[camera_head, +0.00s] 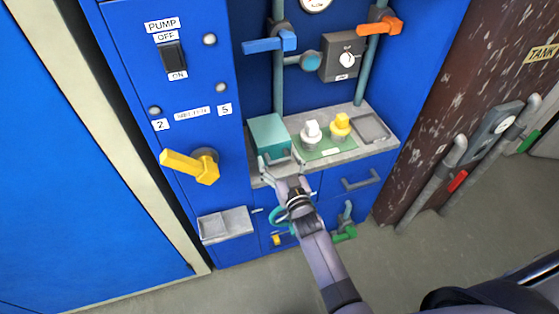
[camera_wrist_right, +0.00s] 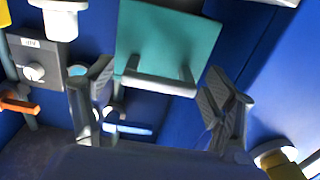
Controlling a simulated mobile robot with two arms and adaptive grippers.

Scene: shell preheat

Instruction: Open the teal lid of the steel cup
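The teal lid (camera_head: 268,133) is at the left end of the grey shelf, with a grey bar handle on its near side. In the right wrist view the lid (camera_wrist_right: 168,42) shows as a flat teal panel, with its handle (camera_wrist_right: 160,85) between my finger ends. My right gripper (camera_head: 281,168) is just in front of the lid in the head view. Its fingers (camera_wrist_right: 159,75) are spread apart, one to each side of the handle, with nothing clearly gripped. I cannot make out the body of the steel cup. My left gripper is not in view.
A white knob (camera_head: 311,132) and a yellow knob (camera_head: 341,125) stand on a green plate right of the lid. A yellow lever (camera_head: 190,166) sticks out at left. Blue (camera_head: 270,42) and orange (camera_head: 379,27) valve handles are above. A grey tray (camera_head: 226,225) is lower left.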

